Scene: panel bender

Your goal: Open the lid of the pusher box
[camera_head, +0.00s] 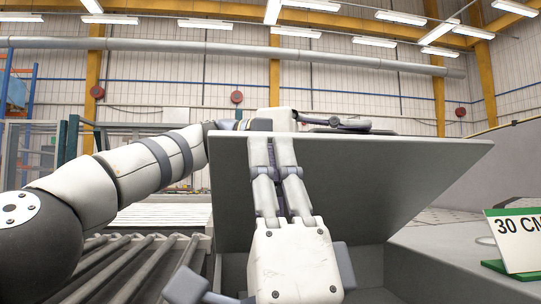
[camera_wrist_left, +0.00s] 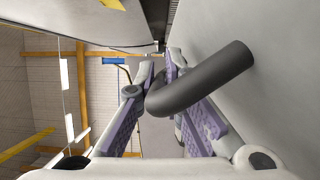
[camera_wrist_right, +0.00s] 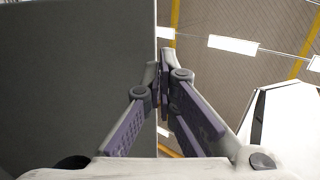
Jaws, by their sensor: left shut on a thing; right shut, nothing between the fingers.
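The lid (camera_head: 370,185) of the pusher box is a large grey panel. It stands raised and tilted over the box (camera_head: 400,272), with its underside facing me. My left arm reaches behind the lid, and my left gripper (camera_head: 345,124) is at its top edge, partly hidden. In the left wrist view, that gripper (camera_wrist_left: 160,88) is shut on a dark curved handle (camera_wrist_left: 205,78) on the lid's outer face. My right gripper (camera_head: 272,145) is shut and empty, pointing up in front of the lid's underside. The right wrist view shows its closed fingers (camera_wrist_right: 162,80) by the lid's edge (camera_wrist_right: 80,80).
A roller conveyor (camera_head: 120,262) lies at the left. A white and green sign reading "30 CM" (camera_head: 516,240) stands on the grey surface at the right. Blue racking (camera_head: 20,85) stands far left. The space above the lid is clear.

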